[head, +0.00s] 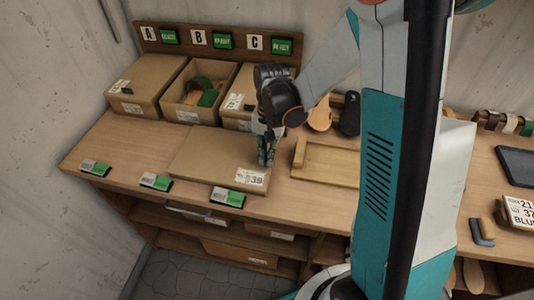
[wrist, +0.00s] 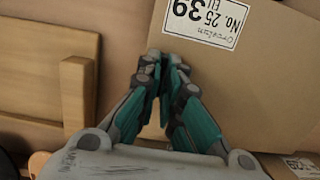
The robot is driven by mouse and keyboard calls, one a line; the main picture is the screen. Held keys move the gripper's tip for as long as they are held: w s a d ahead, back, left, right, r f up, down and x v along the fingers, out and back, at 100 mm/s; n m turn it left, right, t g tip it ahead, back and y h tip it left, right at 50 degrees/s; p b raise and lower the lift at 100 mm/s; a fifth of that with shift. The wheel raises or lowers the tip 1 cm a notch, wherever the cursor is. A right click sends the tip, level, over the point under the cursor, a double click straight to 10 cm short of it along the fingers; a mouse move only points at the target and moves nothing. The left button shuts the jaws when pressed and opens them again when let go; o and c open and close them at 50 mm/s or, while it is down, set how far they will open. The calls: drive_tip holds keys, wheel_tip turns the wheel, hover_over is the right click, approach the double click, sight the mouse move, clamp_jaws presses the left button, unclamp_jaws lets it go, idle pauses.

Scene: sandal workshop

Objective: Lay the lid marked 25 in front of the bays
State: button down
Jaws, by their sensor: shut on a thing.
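The cardboard lid (head: 215,155) is in front of the bays, flat on the bench or just above it; I cannot tell which. Its label reads No. 25, EU 39 in the wrist view (wrist: 203,18), where the lid (wrist: 262,95) fills the right side. My gripper (head: 266,155) is shut on the lid's right edge, and its fingertips (wrist: 163,62) show beside the label. Behind the lid, bay A holds a closed box (head: 147,84), bay B an open box (head: 188,114) with green and tan contents, and bay C a box (head: 240,97) partly hidden by my arm.
A wooden tray (head: 328,178) stands just right of the lid. Green-and-white tags (head: 155,182) line the bench's front edge. Sandal soles (head: 320,115) lie behind the tray. A tablet (head: 518,166) and a labelled box (head: 518,214) are at far right. Bench left of the lid is clear.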

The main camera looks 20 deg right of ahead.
drive_tip(key=shift+f, duration=0.15)
drive_tip(key=c, duration=1.7)
unclamp_jaws()
drive_tip(key=r, duration=0.4)
drive_tip(key=w+r, duration=0.1)
drive_tip(key=r, duration=0.3)
drive_tip(key=d+r, duration=0.1)
drive_tip(key=r, duration=0.3)
drive_tip(key=shift+w, duration=0.2)
drive_tip(key=shift+s+a+r+n+t+h+b, duration=0.15)
drive_tip(key=shift+s+r+n+t+b, duration=0.5)
drive_tip(key=shift+s+n+t, duration=1.2)
drive_tip(key=shift+s+a+r+n+t+h+b, duration=0.1)
drive_tip(key=shift+s+r+n+t+h+b, duration=0.5)
drive_tip(key=shift+s, duration=2.4)
drive_tip(key=shift+s+a+r+n+t+y+b, duration=0.15)
drive_tip(key=shift+s+r+n+t+b, duration=0.7)
drive_tip(key=shift+s+t, duration=1.3)
